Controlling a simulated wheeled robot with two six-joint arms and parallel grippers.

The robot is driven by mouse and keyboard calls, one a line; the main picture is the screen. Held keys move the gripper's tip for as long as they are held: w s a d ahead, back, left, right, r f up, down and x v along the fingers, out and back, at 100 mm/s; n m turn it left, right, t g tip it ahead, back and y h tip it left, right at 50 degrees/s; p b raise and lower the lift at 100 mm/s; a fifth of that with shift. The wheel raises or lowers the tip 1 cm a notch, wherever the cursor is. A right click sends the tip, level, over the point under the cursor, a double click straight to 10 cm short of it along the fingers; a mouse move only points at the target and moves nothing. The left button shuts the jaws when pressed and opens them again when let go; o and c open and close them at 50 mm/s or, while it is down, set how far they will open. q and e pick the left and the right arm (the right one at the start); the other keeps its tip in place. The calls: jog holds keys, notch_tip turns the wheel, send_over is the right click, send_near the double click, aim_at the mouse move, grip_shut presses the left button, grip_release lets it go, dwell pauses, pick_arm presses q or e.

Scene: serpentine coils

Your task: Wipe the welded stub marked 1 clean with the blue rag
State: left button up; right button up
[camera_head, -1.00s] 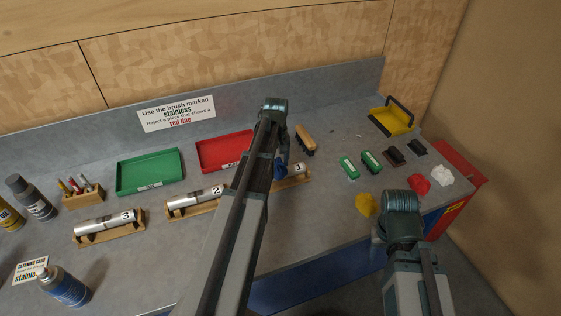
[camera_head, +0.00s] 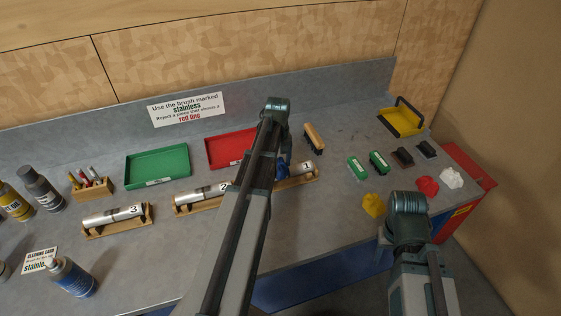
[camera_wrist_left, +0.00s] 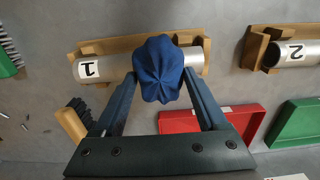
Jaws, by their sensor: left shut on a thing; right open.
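The welded stub marked 1 (camera_wrist_left: 119,67) lies in a wooden cradle (camera_wrist_left: 88,48). In the head view its numbered end (camera_head: 306,167) shows to the right of my left arm. My left gripper (camera_wrist_left: 160,85) is shut on the blue rag (camera_wrist_left: 158,66), which is bunched between the fingers. In the left wrist view the rag covers part of the stub beside its label; I cannot tell for sure whether it touches. The rag also shows in the head view (camera_head: 282,167), partly hidden by my left arm. My right gripper (camera_head: 408,205) is over the bench's front right; its fingertips are hidden.
Stub 2 (camera_head: 204,193) and stub 3 (camera_head: 114,216) lie in cradles to the left. A red tray (camera_head: 226,150) and a green tray (camera_head: 157,167) stand behind. A wooden-handled brush (camera_head: 314,137), green brushes (camera_head: 357,167) and a yellow rag (camera_head: 373,205) lie to the right.

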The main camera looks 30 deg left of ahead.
pick_arm(q)
jog(key=shift+s+a, duration=0.2)
jog(key=shift+s, duration=0.1)
jog(key=shift+a+r+p, duration=0.1)
jog(key=shift+r+p, duration=0.6)
jog(key=shift+p, duration=0.1)
notch_tip(320, 180, up, 5)
jog(key=p, duration=0.4)
jog(key=shift+f, duration=0.2)
pick_arm(e)
notch_tip(320, 180, up, 6)
jog(key=shift+f, duration=0.1)
pick_arm(q)
jog(key=shift+f, duration=0.1)
pick_arm(e)
jog(key=shift+c, duration=0.2)
